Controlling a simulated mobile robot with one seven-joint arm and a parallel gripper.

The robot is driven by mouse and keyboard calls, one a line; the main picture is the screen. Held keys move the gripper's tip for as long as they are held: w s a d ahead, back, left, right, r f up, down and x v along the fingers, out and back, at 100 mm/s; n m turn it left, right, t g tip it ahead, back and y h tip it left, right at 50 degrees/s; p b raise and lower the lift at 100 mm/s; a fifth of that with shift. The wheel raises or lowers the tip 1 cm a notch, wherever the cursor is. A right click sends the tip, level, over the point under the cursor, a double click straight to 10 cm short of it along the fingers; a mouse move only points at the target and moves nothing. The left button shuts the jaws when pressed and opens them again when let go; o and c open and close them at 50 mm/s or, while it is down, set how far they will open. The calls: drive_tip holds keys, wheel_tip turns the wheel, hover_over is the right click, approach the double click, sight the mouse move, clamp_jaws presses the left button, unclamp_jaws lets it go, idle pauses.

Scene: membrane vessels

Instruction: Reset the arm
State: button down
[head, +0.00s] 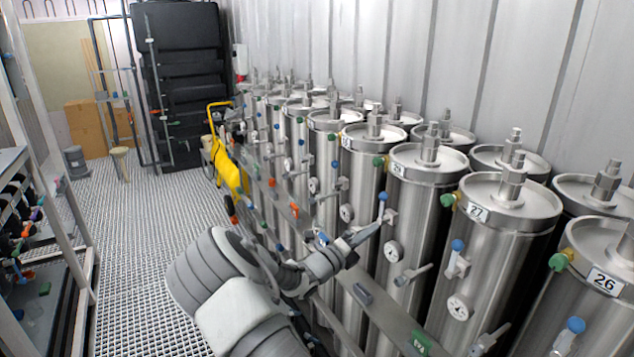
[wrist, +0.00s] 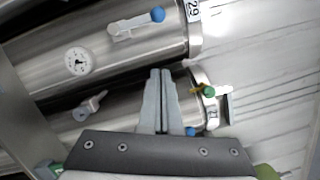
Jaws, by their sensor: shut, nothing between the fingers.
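My gripper (head: 372,232) is shut and empty in the head view. My grey arm (head: 235,285) reaches from the bottom toward the row of steel vessels. The fingertips are close to a blue-ended valve handle (head: 382,198) on a vessel; I cannot tell whether they touch. In the wrist view the two fingers (wrist: 160,74) lie together, pointing up, in front of a steel vessel (wrist: 190,85) with a green knob (wrist: 209,91). A blue knob (wrist: 190,131) shows just right of the fingers. Another vessel above is labelled 29 (wrist: 193,10).
Steel vessels numbered 27 (head: 477,211) and 26 (head: 604,281) stand at the right, with gauges and handles sticking out. A yellow object (head: 228,170) is at the row's far end. A rack (head: 30,225) stands left. The grated floor (head: 130,220) between is mostly clear.

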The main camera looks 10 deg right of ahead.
drive_tip(key=s+d+r+m+g+y, duration=0.25)
drive_tip(key=s+m+g, duration=0.25)
drive_tip(key=s+m, duration=0.45)
drive_tip(key=s+d+r+m+g+y, duration=0.15)
drive_tip(key=s+m+g+y, duration=0.25)
drive_tip(key=s+m, duration=0.6)
drive_tip(key=s+a+r+m+t+y, duration=0.2)
drive_tip(key=s+a+r+m+y, duration=0.2)
drive_tip(key=s+a+m, duration=0.3)
drive_tip(key=s+a+r+m+t+y, duration=0.2)
drive_tip(key=s+a+r+m+y, duration=0.2)
drive_tip(key=s+a+m, duration=0.4)
drive_tip(key=s+m+y+b, duration=0.1)
drive_tip(key=s+m, duration=0.2)
drive_tip(key=shift+s+r+m+t+y, duration=0.3)
drive_tip(key=shift+s+r+m+y, duration=0.05)
drive_tip(key=shift+a, duration=0.1)
